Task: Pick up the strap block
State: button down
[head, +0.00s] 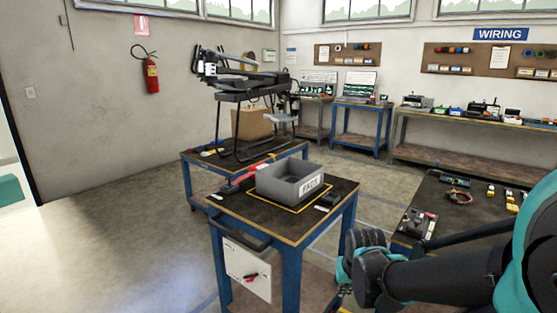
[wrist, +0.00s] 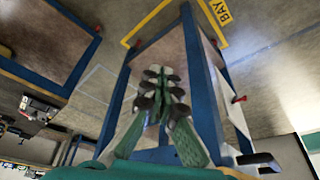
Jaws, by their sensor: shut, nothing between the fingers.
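I cannot tell for sure which thing is the strap block. A small dark block (head: 328,201) lies on the near blue-legged table, right of the grey bin. A long red piece (head: 240,183) with a pale end lies left of the bin. My gripper (wrist: 164,76) shows in the wrist view with its green-and-black fingers together and nothing between them. It is away from the tabletop items, and the wrist view shows blue table legs and floor behind it. In the head view my arm is at the lower right, and the fingertips are not clear.
The grey bin (head: 290,184) marked PADS stands on the near table (head: 236,208). A dark-topped table (head: 408,205) with small parts is at the right. Floor at the left (head: 110,240) is clear.

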aim_at(230, 186)
jog(key=i+j+z, duration=0.15)
jog(key=j, duration=0.6)
jog(key=j+z, duration=0.15)
jog(key=j, duration=0.55)
